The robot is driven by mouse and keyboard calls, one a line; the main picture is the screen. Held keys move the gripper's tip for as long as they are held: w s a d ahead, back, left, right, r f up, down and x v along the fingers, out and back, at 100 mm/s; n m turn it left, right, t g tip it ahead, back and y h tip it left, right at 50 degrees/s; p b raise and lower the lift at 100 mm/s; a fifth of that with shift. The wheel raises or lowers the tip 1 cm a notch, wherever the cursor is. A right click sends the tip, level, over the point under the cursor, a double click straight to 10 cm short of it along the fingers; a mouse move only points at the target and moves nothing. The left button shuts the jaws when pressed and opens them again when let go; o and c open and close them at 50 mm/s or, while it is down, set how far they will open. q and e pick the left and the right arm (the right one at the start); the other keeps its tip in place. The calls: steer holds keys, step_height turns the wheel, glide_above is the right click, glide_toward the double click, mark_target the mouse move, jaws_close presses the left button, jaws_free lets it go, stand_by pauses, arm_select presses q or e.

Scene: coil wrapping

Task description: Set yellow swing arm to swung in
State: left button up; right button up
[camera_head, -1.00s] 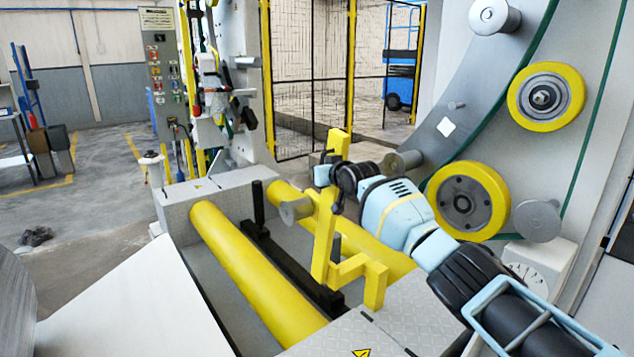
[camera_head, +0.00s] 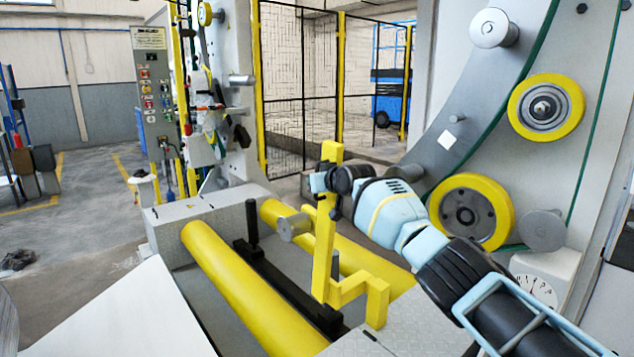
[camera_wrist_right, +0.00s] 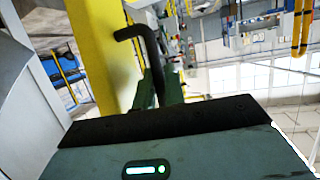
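The yellow swing arm (camera_head: 323,250) stands upright beside the yellow rollers, with a stepped foot at its lower right and a grey round spool (camera_head: 293,226) on its side. My right arm reaches in from the right, and my right gripper (camera_head: 320,185) is at the upper part of the swing arm. In the right wrist view, the yellow post (camera_wrist_right: 97,50) stands close to the gripper. A bent black handle (camera_wrist_right: 150,45) runs down between the green fingers (camera_wrist_right: 160,90), which appear closed around it. The exact contact is partly hidden. My left gripper is out of view.
Two yellow rollers (camera_head: 240,285) lie in the floor frame, with a black bar (camera_head: 285,280) between them. The large grey machine with yellow wheels (camera_head: 470,212) stands at right. A control panel (camera_head: 158,100) stands at left. A white sheet (camera_head: 140,320) fills the lower left.

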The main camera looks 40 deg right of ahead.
steer(key=o, duration=0.4)
steer(key=shift+w, duration=0.45)
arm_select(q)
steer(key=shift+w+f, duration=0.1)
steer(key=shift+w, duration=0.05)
arm_select(e)
steer(key=shift+o, duration=0.2)
steer(key=shift+s, duration=0.1)
steer(key=shift+s, duration=0.15)
steer(key=shift+s+r+p, duration=0.3)
steer(key=shift+s+p, duration=0.15)
steer(key=shift+s, duration=0.1)
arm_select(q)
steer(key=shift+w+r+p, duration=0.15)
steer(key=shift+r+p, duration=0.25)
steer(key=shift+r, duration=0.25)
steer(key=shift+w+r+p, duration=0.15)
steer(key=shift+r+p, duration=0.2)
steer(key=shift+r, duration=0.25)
arm_select(e)
steer(key=v, duration=0.6)
steer(key=shift+s, duration=0.15)
steer(key=shift+a, duration=0.2)
